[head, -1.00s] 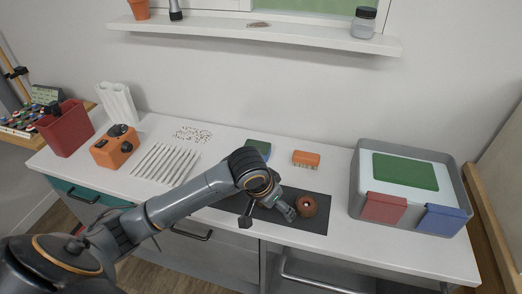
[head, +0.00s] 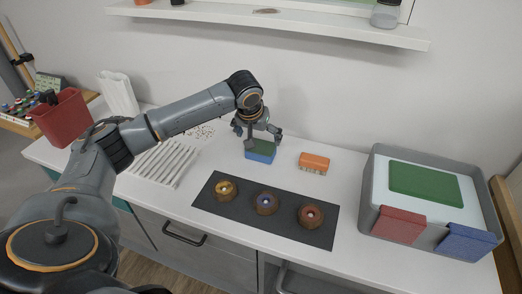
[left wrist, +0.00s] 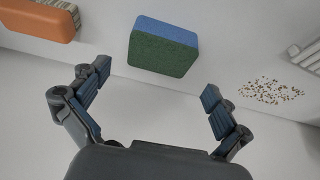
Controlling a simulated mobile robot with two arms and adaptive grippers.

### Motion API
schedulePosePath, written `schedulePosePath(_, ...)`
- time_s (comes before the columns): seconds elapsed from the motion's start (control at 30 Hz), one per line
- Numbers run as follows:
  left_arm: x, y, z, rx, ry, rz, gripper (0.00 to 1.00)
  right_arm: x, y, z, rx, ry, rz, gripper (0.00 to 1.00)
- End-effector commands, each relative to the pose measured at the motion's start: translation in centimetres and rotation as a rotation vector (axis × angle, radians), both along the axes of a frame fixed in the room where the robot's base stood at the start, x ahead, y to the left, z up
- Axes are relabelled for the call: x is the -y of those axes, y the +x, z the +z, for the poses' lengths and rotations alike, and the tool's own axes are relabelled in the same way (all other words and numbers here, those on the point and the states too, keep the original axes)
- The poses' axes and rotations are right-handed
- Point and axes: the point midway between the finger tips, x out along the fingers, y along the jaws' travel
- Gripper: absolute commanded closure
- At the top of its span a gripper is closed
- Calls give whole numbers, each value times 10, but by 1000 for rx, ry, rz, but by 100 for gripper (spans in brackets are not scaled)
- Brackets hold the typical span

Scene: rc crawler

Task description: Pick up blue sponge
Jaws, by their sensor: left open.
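The blue sponge (head: 262,157) lies on the white counter near the wall, blue below with a green upper layer. In the left wrist view, the blue sponge (left wrist: 163,50) shows its green face and a blue side, beyond the fingertips and between them sideways. My left gripper (head: 257,134) points down just above the sponge in the head view and hides part of its top. In the left wrist view, my left gripper (left wrist: 157,80) is open with nothing between its fingers. My right gripper is not in view.
An orange brush (head: 314,161) lies right of the sponge. In front is a dark mat (head: 233,207) with three round brown objects. A grey bin (head: 377,180) with a green board stands at the right. White slatted strips (head: 160,163) and scattered bits lie to the left.

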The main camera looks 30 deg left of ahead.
Motion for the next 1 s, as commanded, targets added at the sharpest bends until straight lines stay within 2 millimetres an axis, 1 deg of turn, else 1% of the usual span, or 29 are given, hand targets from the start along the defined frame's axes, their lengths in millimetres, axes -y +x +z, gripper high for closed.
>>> schedulePosePath(0.23,-1,6,-17,0,2,-1,0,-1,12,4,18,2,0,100)
schedulePosePath(0.4,-3,13,-43,-1,1,-1,0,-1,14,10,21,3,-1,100)
schedulePosePath(0.5,-4,17,-54,0,0,-1,0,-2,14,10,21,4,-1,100)
schedulePosePath(0.6,-5,19,-59,1,2,-1,0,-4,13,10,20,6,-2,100)
schedulePosePath(0.8,-5,19,-59,2,2,-3,0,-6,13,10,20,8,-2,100)
schedulePosePath(0.9,-5,19,-59,2,2,-3,18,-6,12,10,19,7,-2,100)
schedulePosePath(0.97,-5,19,-59,2,1,-2,27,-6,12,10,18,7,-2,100)
schedulePosePath(1.0,-5,19,-59,2,1,-2,28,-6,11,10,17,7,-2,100)
